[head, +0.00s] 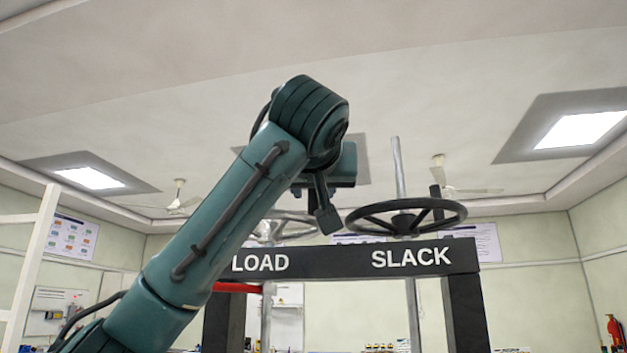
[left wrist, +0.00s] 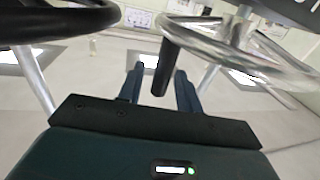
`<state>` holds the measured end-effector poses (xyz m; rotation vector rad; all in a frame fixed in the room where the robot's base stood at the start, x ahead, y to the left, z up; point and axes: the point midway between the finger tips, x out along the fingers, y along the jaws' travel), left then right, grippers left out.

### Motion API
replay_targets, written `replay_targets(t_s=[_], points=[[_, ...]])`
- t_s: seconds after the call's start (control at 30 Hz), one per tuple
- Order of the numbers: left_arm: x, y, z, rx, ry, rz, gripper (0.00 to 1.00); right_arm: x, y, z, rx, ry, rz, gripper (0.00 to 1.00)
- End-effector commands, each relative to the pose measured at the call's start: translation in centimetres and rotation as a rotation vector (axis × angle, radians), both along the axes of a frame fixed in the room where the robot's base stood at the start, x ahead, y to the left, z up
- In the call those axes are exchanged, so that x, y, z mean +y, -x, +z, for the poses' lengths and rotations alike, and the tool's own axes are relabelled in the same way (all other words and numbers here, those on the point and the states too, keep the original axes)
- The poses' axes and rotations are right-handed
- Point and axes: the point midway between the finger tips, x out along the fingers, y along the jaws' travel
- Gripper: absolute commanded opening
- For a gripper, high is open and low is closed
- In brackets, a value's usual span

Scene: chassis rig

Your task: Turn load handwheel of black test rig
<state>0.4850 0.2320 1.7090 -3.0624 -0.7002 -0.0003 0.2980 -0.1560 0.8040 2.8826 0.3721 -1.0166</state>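The silver load handwheel (head: 288,222) sits above the word LOAD on the black rig frame (head: 330,262). My left arm hides part of it in the head view. In the left wrist view the silver wheel (left wrist: 235,42) fills the upper right, and its dark handle (left wrist: 161,72) projects from the rim between my left gripper's fingers (left wrist: 159,69). The fingers are apart, with a visible gap beside the handle, so they look open around it. In the head view my left gripper (head: 326,212) is at the silver wheel's right side. My right gripper is in neither view.
A black slack handwheel (head: 405,222) with an upright handle stands close on the right, above the word SLACK. It also shows in the left wrist view (left wrist: 60,22). Threaded metal rods rise through the frame. A white rail (head: 32,260) stands at the far left.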

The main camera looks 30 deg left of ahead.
Motion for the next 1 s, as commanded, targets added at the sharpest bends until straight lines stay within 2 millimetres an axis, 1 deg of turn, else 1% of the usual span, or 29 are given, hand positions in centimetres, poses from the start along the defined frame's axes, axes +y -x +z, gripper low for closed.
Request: replay_targets(t_s=[0.27, 0.6, 0.7, 1.0], points=[[0.06, -0.13, -0.06, 0.001, 0.000, 0.000, 0.34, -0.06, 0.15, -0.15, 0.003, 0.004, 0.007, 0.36], [0.05, -0.10, -0.04, 0.001, 0.000, 0.000, 0.06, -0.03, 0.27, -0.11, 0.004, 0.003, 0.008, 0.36], [0.04, -0.09, -0.04, 0.001, 0.000, 0.000, 0.00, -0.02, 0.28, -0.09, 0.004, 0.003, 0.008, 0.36], [0.03, -0.09, -0.03, 0.001, 0.000, 0.000, 0.00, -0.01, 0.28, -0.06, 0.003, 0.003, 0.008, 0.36]])
